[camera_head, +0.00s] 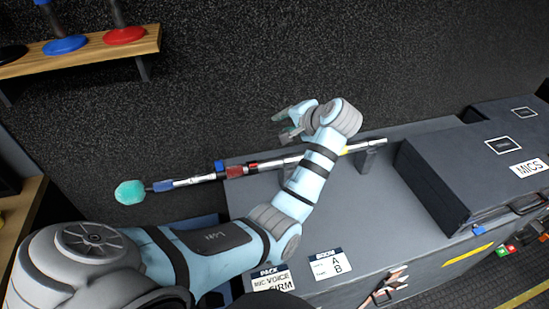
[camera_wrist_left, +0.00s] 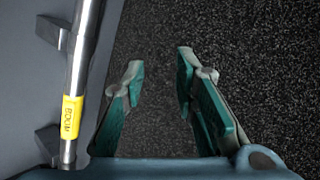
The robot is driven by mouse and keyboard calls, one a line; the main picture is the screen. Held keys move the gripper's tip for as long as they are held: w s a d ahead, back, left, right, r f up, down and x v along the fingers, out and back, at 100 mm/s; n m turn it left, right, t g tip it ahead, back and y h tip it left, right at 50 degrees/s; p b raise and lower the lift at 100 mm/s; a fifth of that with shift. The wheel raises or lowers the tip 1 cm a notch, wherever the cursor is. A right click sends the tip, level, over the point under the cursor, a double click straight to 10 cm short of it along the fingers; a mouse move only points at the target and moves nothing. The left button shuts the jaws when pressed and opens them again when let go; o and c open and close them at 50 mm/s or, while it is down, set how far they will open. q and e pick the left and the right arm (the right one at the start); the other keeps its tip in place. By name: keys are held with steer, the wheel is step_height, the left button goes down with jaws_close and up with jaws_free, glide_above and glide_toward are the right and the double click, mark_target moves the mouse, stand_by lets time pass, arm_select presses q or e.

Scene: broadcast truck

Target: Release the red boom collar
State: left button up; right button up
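The boom pole (camera_head: 290,162) lies across the grey case top, its left part reaching past the case edge to a teal foam tip (camera_head: 130,193).
Cradles (camera_head: 366,158) stand under the pole. A raised grey MICS case (camera_head: 465,180) is at the right. Cards labelled PACK (camera_head: 272,280) and BOOM (camera_head: 331,264) are on the case front. A wooden shelf (camera_head: 85,55) with blue and red stands is at upper left. My left arm crosses above the case.

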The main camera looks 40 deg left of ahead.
mark_target(254, 164)
arm_select(q)
steer(key=s+d+f+m+g+h, duration=0.2)
steer(key=s+f+m+g, duration=0.15)
steer(key=s, duration=0.35)
steer(key=shift+g, duration=0.35)
steer(key=b+x, duration=0.3)
steer(key=x, duration=0.2)
steer(key=b+x, duration=0.7)
steer(key=x, duration=0.2)
steer(key=shift+w+a+f, duration=0.1)
steer(key=shift+w+f, duration=0.2)
steer(key=shift+f, duration=0.1)
steer(key=shift+a+f, duration=0.2)
steer(key=shift+r, duration=0.1)
steer(key=shift+c, duration=0.2)
